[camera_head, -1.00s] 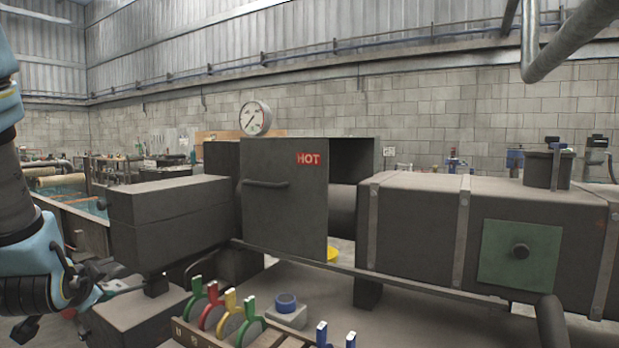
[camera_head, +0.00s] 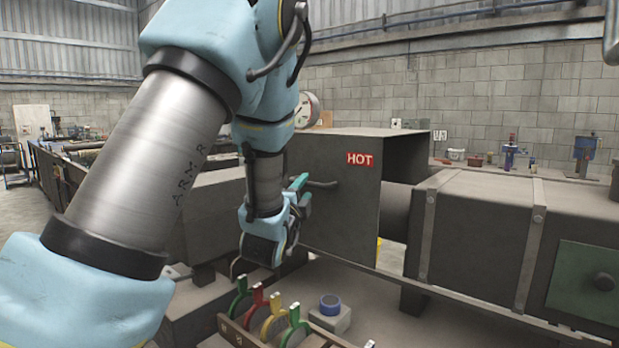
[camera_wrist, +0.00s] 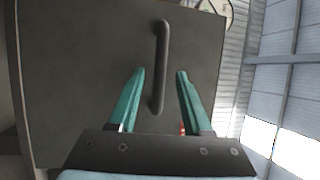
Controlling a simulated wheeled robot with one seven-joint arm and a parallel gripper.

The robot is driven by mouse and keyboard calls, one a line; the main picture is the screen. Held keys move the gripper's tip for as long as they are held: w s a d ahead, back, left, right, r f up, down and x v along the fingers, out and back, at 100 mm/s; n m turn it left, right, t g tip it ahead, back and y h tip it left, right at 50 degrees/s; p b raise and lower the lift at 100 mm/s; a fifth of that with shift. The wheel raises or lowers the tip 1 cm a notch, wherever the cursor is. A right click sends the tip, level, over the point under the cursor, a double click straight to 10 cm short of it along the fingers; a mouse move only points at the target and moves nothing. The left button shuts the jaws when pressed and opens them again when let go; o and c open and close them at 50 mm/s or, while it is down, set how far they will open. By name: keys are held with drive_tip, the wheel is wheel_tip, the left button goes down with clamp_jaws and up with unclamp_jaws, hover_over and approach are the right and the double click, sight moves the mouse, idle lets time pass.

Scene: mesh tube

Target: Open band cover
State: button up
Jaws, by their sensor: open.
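The band cover (camera_head: 335,208) is a dark grey box-like cover with a red HOT label (camera_head: 360,159). It stands between the grey housing on the left and the long barrel on the right. Its bar handle (camera_head: 322,184) is on the front face; the handle also shows in the wrist view (camera_wrist: 160,66), upright in that picture. My gripper (camera_head: 300,186) is at the handle's left end in the head view. In the wrist view my gripper (camera_wrist: 160,74) has its two teal fingers apart, one on each side of the handle's lower part. Contact cannot be told.
A rack of coloured clamps (camera_head: 268,318) and a blue tape roll (camera_head: 330,304) on a block are below the cover. The barrel section (camera_head: 480,235) with a green panel (camera_head: 590,285) extends right.

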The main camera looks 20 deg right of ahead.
sight(307, 185)
drive_tip(key=shift+p+x, duration=0.55)
drive_tip(key=shift+x, duration=1.2)
drive_tip(key=shift+w, duration=0.1)
clamp_jaws()
